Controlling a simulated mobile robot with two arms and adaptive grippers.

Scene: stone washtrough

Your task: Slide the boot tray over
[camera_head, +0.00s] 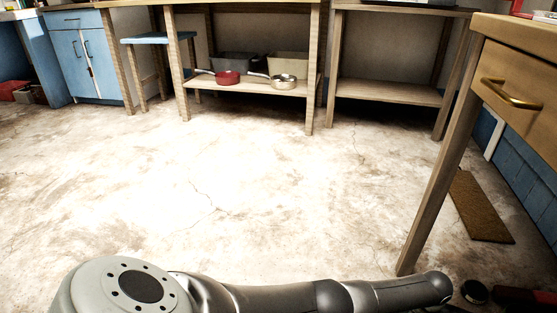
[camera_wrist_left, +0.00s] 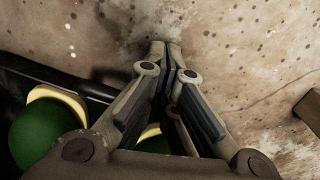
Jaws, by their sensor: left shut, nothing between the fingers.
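The black boot tray (camera_wrist_left: 45,73) lies on the floor at the left of the left wrist view, partly cut off by the frame and hidden behind my gripper. A green boot with a pale yellow edge (camera_wrist_left: 38,132) sits in it, and another green and yellow piece (camera_wrist_left: 152,142) shows behind my fingers. My left gripper (camera_wrist_left: 165,46) is shut and empty, with its fingertips over bare floor beside the tray's edge. Whether it touches the tray I cannot tell. The tray cannot be made out in the head view, where my arm crosses the bottom. My right gripper is not in view.
A wooden table with a drawer (camera_head: 515,88) stands at the right, its leg near my arm. A brown mat (camera_head: 480,205) lies behind it. A shelf table (camera_head: 255,88) with pans stands at the back. The middle floor (camera_head: 230,190) is clear.

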